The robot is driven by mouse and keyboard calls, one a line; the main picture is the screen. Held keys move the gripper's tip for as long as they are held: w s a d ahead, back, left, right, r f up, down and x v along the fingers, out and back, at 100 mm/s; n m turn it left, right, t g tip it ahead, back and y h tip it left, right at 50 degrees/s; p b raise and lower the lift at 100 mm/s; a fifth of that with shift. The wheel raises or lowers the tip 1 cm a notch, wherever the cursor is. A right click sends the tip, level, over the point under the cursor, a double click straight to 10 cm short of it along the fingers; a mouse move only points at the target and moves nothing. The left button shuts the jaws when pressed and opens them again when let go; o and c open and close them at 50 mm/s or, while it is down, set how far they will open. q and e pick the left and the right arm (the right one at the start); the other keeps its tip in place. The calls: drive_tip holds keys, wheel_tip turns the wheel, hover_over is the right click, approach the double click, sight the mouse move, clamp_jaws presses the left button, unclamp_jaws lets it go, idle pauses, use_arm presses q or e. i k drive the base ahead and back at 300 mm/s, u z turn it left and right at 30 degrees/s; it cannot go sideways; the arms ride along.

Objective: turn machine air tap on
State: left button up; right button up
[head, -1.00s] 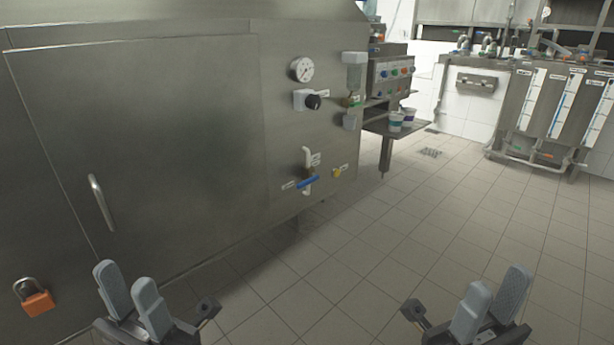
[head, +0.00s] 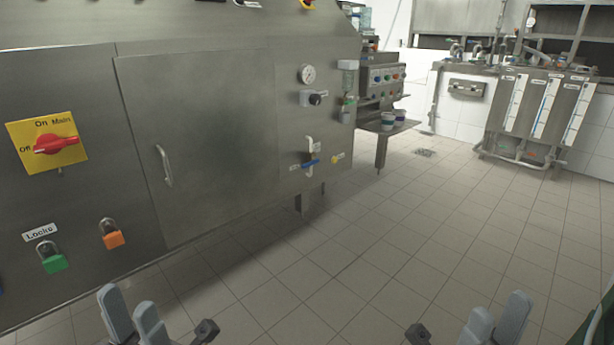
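The air tap (head: 311,163) has a blue lever handle on a pale vertical pipe, low on the right part of the steel machine's front. The lever lies roughly crosswise to the pipe, slightly tilted. A small label sits at its left and another by the pipe. My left gripper (head: 131,322) is at the bottom left with its two grey fingers apart, empty. My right gripper (head: 497,325) is at the bottom right, fingers apart, empty. Both are well away from the tap and touch nothing.
Above the tap are a pressure gauge (head: 308,74) and a black knob (head: 315,99). A red main switch (head: 56,144), a green padlock (head: 53,258) and an orange padlock (head: 112,234) are on the left. A shelf with cups (head: 393,118) juts out. The tiled floor (head: 420,240) is clear.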

sight(315, 160)
drive_tip(key=z, duration=0.45)
drive_tip(key=i, duration=1.25)
drive_tip(key=u, duration=0.25)
